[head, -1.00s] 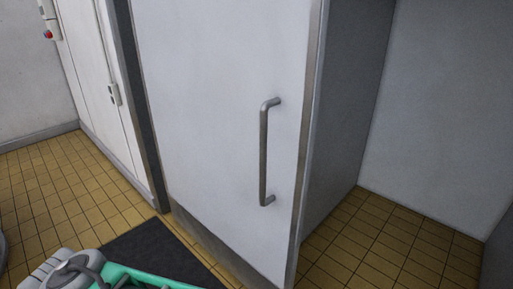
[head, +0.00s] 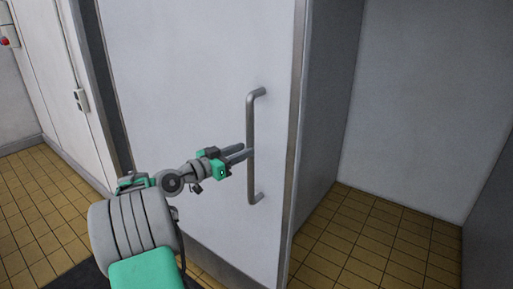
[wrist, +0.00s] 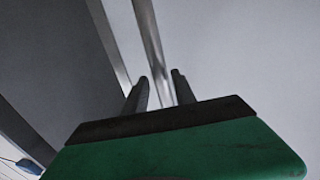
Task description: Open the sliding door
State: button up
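The sliding door (head: 190,70) is a large white panel with a grey metal edge on its right. A grey vertical bar handle (head: 250,120) stands off the panel near that edge. My gripper (head: 247,151) is at the middle of the handle, coming from the left. In the wrist view, its two fingers (wrist: 159,77) are apart, and the handle bar (wrist: 151,42) runs down in line with the gap between them. I cannot tell how far the bar is inside the gap. The fingers are not closed on it.
Right of the door's edge is a recess with grey walls (head: 420,100) and a yellow tiled floor (head: 375,240). On the left is a white wall with a small switch box (head: 81,100). A dark mat (head: 85,280) lies on the floor at lower left.

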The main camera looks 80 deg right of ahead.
jog(key=p+x, duration=0.1)
jog(key=x, duration=0.5)
jog(key=shift+d, duration=0.3)
jog(key=shift+s, duration=0.15)
grip_shut()
dwell(0.9)
